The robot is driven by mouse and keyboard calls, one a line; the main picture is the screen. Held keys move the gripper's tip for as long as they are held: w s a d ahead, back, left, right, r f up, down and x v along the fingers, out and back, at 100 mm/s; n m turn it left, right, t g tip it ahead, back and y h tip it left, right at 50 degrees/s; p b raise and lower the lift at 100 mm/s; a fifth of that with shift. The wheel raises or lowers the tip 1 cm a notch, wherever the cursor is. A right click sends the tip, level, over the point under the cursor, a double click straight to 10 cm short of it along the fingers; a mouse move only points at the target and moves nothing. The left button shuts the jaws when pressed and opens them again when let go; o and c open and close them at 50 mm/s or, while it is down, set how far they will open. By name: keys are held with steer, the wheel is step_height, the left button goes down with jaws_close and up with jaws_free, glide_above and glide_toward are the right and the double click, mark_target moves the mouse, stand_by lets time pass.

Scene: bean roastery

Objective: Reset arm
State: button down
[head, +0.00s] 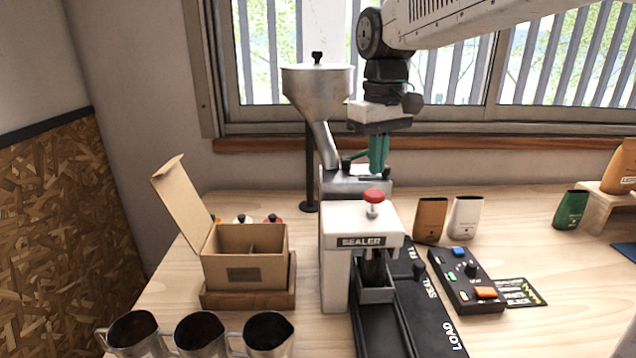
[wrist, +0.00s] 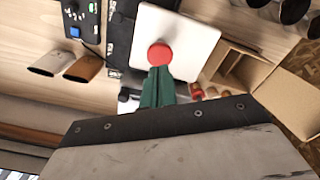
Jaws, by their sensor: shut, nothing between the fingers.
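My gripper (head: 378,154) has green fingers pointing down. It hangs behind the white sealer (head: 361,222) with its red knob (head: 373,196), close above the metal base under the funnel hopper. The fingers are shut with nothing between them. In the wrist view the shut green fingers (wrist: 157,88) show just below the red knob (wrist: 159,55) in the picture; whether they touch anything there I cannot tell.
A metal hopper (head: 317,88) stands left of my gripper. An open cardboard box (head: 243,270) is at left, with several metal jugs (head: 200,333) in front. Pouches (head: 466,218) and a control box (head: 466,280) are at right. Bare tabletop (head: 530,240) lies beyond them.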

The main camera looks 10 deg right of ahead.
steer(key=shift+s+f+m, duration=0.4)
steer(key=shift+s+f, duration=0.5)
steer(key=shift+f, duration=0.3)
steer(key=s+d+f+m, duration=0.1)
steer(key=s+f, duration=0.2)
steer(key=s, duration=0.8)
steer(key=s+d+f+m+t, duration=0.1)
steer(key=s+f, duration=0.3)
steer(key=s, duration=0.8)
steer(key=shift+d+m, duration=0.45)
steer(key=shift+m, duration=0.05)
steer(key=shift+s, duration=0.1)
